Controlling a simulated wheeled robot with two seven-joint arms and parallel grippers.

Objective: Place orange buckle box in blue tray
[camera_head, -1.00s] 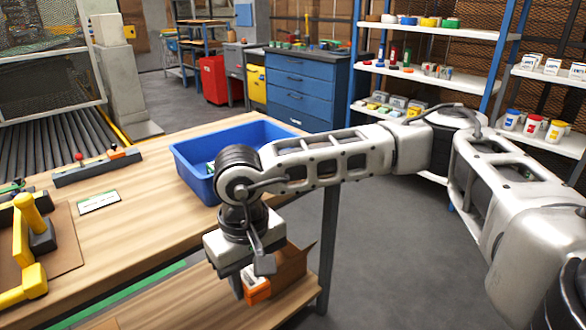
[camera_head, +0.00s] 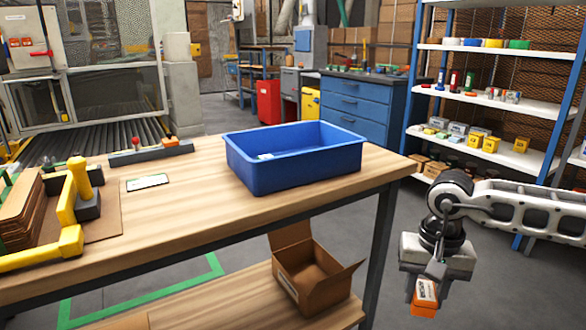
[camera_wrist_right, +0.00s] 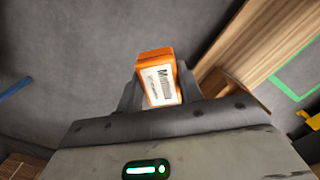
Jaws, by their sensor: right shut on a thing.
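An orange buckle box (camera_head: 425,297) with a white label hangs below my right gripper (camera_head: 430,280) at the lower right of the head view. The right gripper is shut on it, in the air over the floor, right of the table. In the right wrist view the box (camera_wrist_right: 158,80) sits between the fingers with its label showing. The blue tray (camera_head: 300,178) stands on the table near its right back corner, left of and above the gripper in the picture. A small pale item lies in the tray. My left gripper is not in view.
The wooden table (camera_head: 210,205) has a clear middle. An open cardboard box (camera_head: 312,280) sits on its lower shelf. Blue-framed shelves (camera_head: 495,95) stand at the back right.

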